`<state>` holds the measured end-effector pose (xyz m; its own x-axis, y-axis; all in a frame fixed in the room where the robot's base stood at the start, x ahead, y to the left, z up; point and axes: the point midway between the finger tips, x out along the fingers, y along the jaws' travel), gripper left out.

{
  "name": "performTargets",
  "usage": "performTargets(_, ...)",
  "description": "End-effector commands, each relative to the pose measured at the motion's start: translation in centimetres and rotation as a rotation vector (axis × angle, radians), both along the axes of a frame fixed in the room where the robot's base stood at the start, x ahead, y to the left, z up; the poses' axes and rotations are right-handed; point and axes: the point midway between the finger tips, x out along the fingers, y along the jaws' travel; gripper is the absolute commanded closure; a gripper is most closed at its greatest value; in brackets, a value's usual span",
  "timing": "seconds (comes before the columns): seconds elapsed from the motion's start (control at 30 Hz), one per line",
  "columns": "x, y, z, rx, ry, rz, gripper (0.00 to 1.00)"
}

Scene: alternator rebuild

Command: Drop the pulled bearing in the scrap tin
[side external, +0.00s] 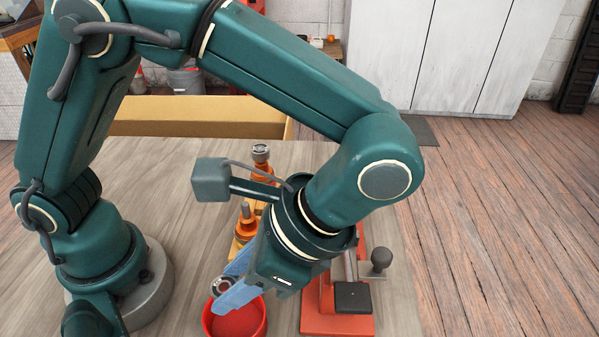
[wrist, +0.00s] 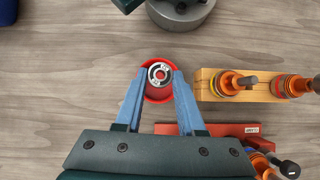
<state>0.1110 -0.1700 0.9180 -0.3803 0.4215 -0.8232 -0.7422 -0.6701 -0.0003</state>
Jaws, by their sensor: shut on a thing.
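My gripper (side external: 229,291) has blue fingers, and they are shut on a small silver ring-shaped bearing (side external: 222,285). In the wrist view the bearing (wrist: 159,74) sits between the two fingertips (wrist: 159,76). The scrap tin (side external: 238,321) is a round red tin on the table. In the wrist view the tin's red rim (wrist: 158,101) shows around and behind the bearing. The bearing appears above the tin, over its opening; the exact height is hard to tell. The fingers hide part of the tin.
A wooden block with orange tool holders (wrist: 245,84) stands right of the tin in the wrist view. A red fixture (side external: 337,317) with a black pad and a dark knob (side external: 380,260) is right of the tin. Bare table (side external: 190,200) lies left of the tin.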

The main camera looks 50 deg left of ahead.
Motion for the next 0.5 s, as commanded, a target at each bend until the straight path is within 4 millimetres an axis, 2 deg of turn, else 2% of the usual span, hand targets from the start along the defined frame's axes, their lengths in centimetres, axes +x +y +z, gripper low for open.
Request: performTargets(0.5,0.0,0.1,-3.9,0.0,0.003,0.001,1.0)
